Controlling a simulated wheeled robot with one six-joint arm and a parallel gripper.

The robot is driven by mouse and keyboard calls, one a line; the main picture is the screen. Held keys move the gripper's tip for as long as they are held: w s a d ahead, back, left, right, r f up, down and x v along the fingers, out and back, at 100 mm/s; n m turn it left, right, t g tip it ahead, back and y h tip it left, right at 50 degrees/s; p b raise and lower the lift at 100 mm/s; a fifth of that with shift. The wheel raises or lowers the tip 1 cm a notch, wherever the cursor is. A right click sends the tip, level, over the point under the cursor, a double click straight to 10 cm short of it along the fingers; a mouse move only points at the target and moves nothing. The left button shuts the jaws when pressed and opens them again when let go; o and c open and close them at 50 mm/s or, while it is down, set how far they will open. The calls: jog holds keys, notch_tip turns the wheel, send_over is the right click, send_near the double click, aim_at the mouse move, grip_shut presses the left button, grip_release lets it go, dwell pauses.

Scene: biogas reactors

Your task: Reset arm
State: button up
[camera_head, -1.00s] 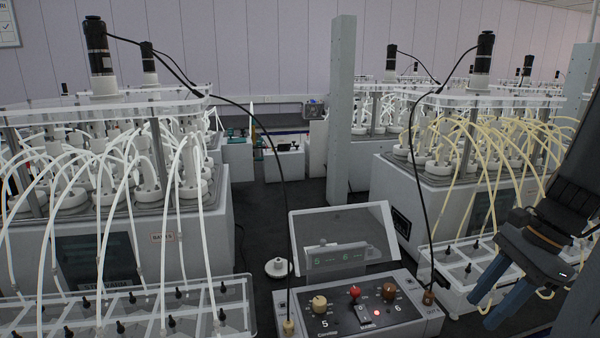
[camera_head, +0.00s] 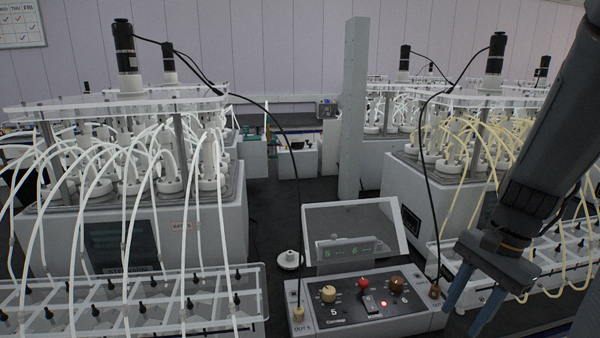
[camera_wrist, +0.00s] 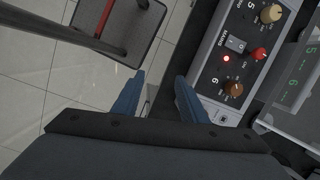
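My gripper (camera_head: 470,316) hangs at the right of the head view, pointing down, to the right of the control box (camera_head: 372,322). Its two blue fingers stand apart with nothing between them. In the wrist view my gripper (camera_wrist: 160,95) also shows open and empty above the floor, with the control box (camera_wrist: 212,82) to its right. The box carries a tan knob (camera_head: 328,294), a red knob (camera_head: 363,283), a brown knob (camera_head: 396,284) and a lit red lamp (camera_head: 384,304). Its clear lid (camera_head: 350,222) is raised over a display.
Reactor baths with white tubes (camera_head: 130,225) and yellow tubes (camera_head: 500,140) stand left and right. A clear rack (camera_head: 130,304) is at the front left. A grey post (camera_head: 353,110) rises behind the box. In the wrist view a grey stool-like seat (camera_wrist: 122,30) stands on tiled floor.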

jog(key=w+a+f+n+t+h, duration=0.1)
jog(key=w+a+f+n+h, duration=0.1)
jog(key=a+n, duration=1.2)
jog(key=shift+w+a+t+h, duration=0.15)
jog(key=shift+a+t+h, duration=0.15)
jog(key=shift+a, duration=0.65)
